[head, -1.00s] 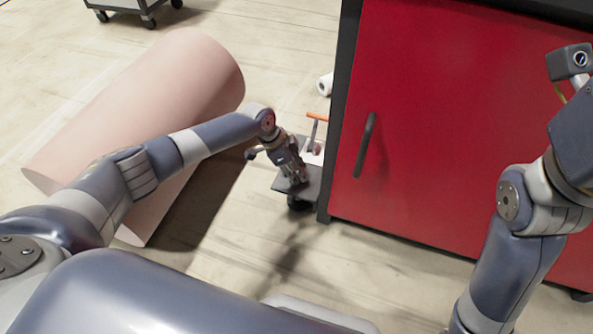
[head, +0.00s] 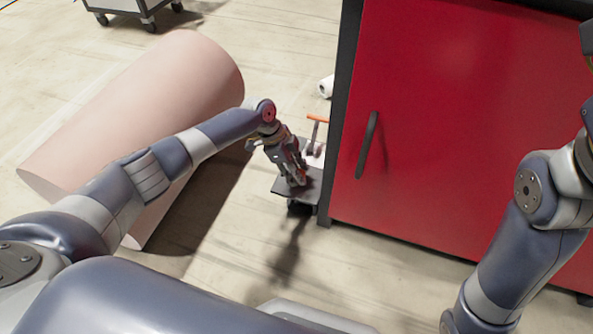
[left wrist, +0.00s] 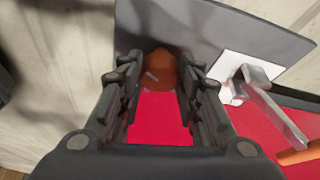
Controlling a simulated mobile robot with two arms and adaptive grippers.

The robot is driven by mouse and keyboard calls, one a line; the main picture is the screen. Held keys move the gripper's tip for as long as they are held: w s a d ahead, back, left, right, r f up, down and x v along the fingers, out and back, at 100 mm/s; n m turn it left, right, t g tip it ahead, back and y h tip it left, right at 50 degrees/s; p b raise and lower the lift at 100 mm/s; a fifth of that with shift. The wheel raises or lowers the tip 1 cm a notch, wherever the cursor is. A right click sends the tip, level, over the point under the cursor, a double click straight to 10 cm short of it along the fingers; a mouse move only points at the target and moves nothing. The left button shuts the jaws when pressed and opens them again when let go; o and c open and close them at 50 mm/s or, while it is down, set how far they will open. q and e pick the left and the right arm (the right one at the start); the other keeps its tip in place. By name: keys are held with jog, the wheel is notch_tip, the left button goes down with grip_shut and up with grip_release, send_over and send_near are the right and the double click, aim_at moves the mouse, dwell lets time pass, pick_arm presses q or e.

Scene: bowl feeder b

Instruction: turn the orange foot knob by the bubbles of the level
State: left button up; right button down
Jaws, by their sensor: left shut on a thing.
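The orange foot knob (left wrist: 162,68) shows as a dark orange round shape between the fingertips of my left gripper (left wrist: 160,84) in the left wrist view. The fingers sit on either side of it, shut on it, in front of a grey plate (left wrist: 220,35). In the head view my left gripper (head: 297,178) points down at the dark plate (head: 283,188) beside the red cabinet, and hides the knob. I see no level or bubbles in either view. My right gripper is out of view; only part of my right arm shows at the right.
A clamp with an orange handle (head: 317,118) stands on a white pad (left wrist: 232,72) close beside my left gripper. The red cabinet (head: 440,130) with a black handle is to the right. A big pink cylinder (head: 140,120) lies on the floor at left.

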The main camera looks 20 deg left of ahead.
pick_arm(q)
jog(key=o, duration=1)
jog(key=v, duration=1.2)
jog(key=shift+d, duration=0.1)
